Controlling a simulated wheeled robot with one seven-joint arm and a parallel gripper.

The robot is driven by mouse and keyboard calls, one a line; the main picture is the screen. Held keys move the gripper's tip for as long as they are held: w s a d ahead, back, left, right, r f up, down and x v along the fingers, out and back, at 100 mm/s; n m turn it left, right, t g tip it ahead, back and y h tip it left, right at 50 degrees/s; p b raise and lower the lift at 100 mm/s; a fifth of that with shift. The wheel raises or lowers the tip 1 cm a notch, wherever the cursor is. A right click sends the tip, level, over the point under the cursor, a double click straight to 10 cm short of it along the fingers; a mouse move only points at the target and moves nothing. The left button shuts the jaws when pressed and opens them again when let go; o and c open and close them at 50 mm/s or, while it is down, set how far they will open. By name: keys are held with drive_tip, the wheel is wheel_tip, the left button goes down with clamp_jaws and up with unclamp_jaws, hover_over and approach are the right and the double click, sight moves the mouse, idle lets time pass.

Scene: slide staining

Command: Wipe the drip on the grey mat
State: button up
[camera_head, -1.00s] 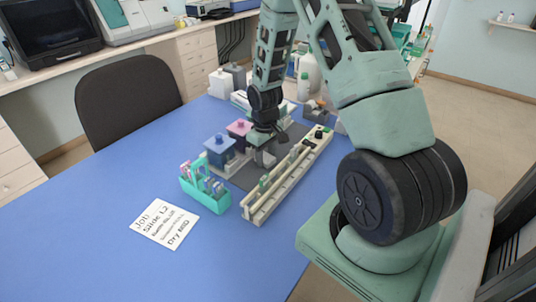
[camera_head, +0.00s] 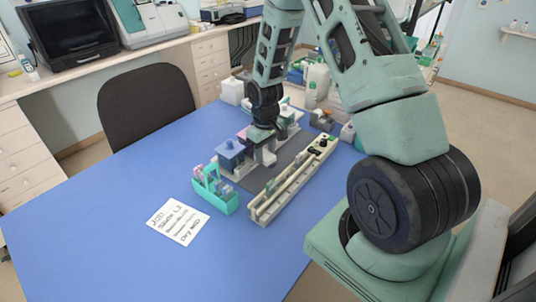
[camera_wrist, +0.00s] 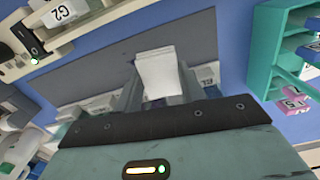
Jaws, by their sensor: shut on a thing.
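My gripper (camera_head: 265,152) is low over the grey mat (camera_head: 253,180), between the coloured-lidded jars and the long rail rack. In the wrist view my gripper (camera_wrist: 160,92) is shut on a white folded wipe (camera_wrist: 160,72), which sits between the two fingers. The grey mat (camera_wrist: 100,68) spreads beyond and beneath it. I cannot tell whether the wipe touches the mat. I see no drip on the bare parts of the mat; the jaws and wipe hide some of it.
A blue-lidded jar (camera_head: 231,150) stands left of my gripper. A teal slide holder (camera_head: 222,195) stands in front of it. The cream rail rack (camera_head: 290,180) runs along the right. A written card (camera_head: 178,221) lies at the front left. The blue table's left side is clear.

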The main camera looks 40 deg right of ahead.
drive_tip(key=shift+r+p, duration=0.5)
drive_tip(key=shift+r, duration=0.5)
drive_tip(key=shift+r, duration=0.1)
